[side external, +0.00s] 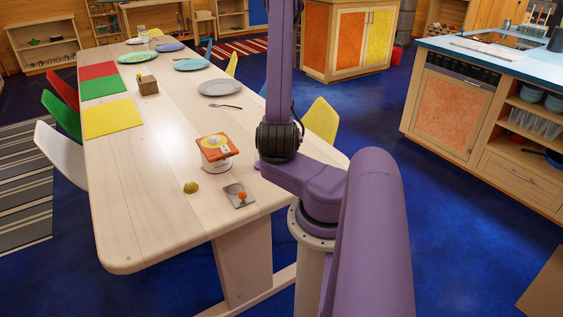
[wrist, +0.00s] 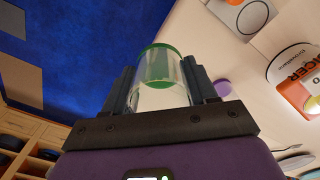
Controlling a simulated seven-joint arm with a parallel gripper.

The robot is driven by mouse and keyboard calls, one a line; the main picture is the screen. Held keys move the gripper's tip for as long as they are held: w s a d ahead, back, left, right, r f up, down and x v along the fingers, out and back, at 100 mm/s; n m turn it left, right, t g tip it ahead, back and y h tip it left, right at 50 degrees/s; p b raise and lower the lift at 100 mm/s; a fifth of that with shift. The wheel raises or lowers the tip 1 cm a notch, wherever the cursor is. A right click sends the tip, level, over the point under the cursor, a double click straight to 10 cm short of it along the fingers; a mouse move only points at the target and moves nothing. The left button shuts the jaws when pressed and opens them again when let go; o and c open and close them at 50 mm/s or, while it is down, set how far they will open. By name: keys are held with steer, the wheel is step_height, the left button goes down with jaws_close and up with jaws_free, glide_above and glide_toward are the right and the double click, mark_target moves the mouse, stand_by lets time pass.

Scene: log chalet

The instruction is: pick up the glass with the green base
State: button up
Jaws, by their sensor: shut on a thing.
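The glass with the green base (wrist: 160,92) shows in the wrist view as a clear cylinder with green at its far end. It sits between the two dark fingers of my gripper (wrist: 158,88), which is shut on it. The blue floor and the pale table edge lie behind it in that view, so the glass appears held up. In the side external view I see neither my gripper nor this glass; my purple arm runs up out of the top of the picture.
The long wooden table (side external: 130,205) carries an orange box (side external: 217,147) on a white round thing, a yellow ball (side external: 190,187), a small card (side external: 238,197), a grey plate (side external: 220,87) and a fork (side external: 225,106). The table's near left part is bare. A kitchen counter (side external: 470,52) stands at right.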

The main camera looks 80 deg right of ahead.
steer(key=w+a+r, duration=0.3)
steer(key=w+a, duration=0.4)
steer(key=a, duration=0.2)
steer(key=w+d+f, duration=0.1)
steer(key=w+d, duration=0.1)
steer(key=w+d+f, duration=0.3)
steer(key=w+d, duration=0.1)
steer(key=shift+f, duration=0.2)
glide_above(235, 189)
steer(key=f, duration=0.5)
steer(key=shift+s+a+f, duration=0.15)
steer(key=shift+s, duration=0.2)
steer(key=shift+w+d+f, duration=0.2)
steer(key=shift+w+f, duration=0.1)
steer(key=shift+f, duration=1.6)
steer(key=shift+f, duration=0.1)
